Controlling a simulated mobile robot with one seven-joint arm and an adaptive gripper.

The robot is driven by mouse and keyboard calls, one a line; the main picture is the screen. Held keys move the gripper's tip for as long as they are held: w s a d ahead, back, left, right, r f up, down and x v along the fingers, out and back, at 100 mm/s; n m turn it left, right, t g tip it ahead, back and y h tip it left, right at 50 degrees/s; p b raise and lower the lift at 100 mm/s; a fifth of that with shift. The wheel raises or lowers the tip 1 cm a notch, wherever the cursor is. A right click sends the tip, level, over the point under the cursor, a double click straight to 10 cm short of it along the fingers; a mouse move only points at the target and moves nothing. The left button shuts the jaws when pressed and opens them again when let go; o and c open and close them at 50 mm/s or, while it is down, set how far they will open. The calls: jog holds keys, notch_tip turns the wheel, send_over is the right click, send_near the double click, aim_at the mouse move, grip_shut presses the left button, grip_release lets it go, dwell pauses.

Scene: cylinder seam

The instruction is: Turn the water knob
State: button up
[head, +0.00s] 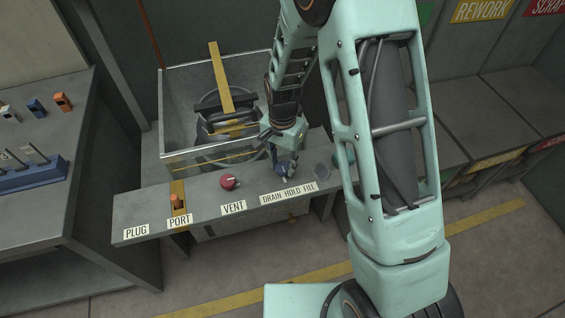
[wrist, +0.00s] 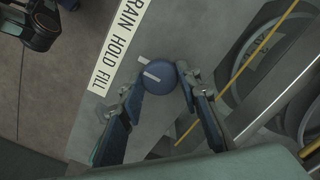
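The round blue knob (wrist: 158,80) with a white pointer bar sits on the grey shelf beside the "DRAIN HOLD FILL" label (wrist: 108,45). In the wrist view its bar slants up and left towards the label; I cannot tell which word it marks. My gripper (wrist: 158,79) points down at it, with one finger on each side of the knob. The fingers are apart, with a small gap visible on the left; contact on the right is unclear. In the head view my gripper (head: 285,174) is over the shelf behind the label (head: 289,194) and largely hides the knob.
A red knob (head: 229,182) stands by the "VENT" label (head: 233,209), left of my gripper. A metal tank (head: 187,85) stands behind the shelf (head: 150,208). A workbench (head: 38,220) is at left.

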jog(key=c, duration=0.5)
jog(key=shift+n, duration=0.3)
jog(key=n, duration=0.2)
jog(key=shift+n+b, duration=0.3)
jog(key=shift+b, duration=0.1)
jog(key=shift+n, duration=1.8)
jog(key=o, duration=1.1)
